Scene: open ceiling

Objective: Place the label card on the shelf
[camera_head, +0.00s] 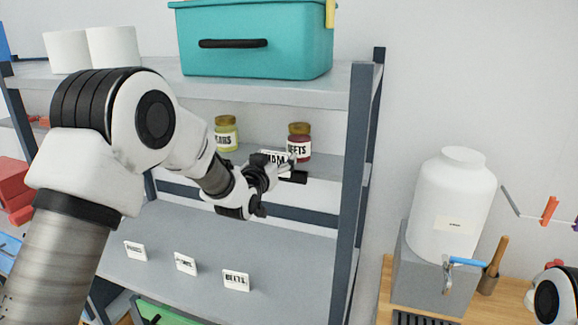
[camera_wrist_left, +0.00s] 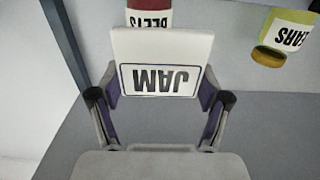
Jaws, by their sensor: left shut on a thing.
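My left gripper (camera_head: 278,180) reaches in from the left at the middle shelf. It is shut on a white label card reading JAM (camera_head: 274,157). In the left wrist view the card (camera_wrist_left: 161,50) stands between the two fingers of the gripper (camera_wrist_left: 158,103), its print upside down. The shelf (camera_head: 345,166) holds a red BEETS jar (camera_head: 299,142) and a yellow-green jar with a partly hidden label (camera_head: 226,133). In the head view the held card is in front of the jars and overlaps the BEETS jar's left edge. My right gripper is not in view.
Three small white cards, including a BEETS card (camera_head: 236,281), stand on the lower shelf (camera_head: 206,240). A teal bin (camera_head: 258,62) and white rolls (camera_head: 113,47) sit on top. A right post (camera_head: 352,150) bounds the shelf. A white dispenser (camera_head: 452,205) stands at right.

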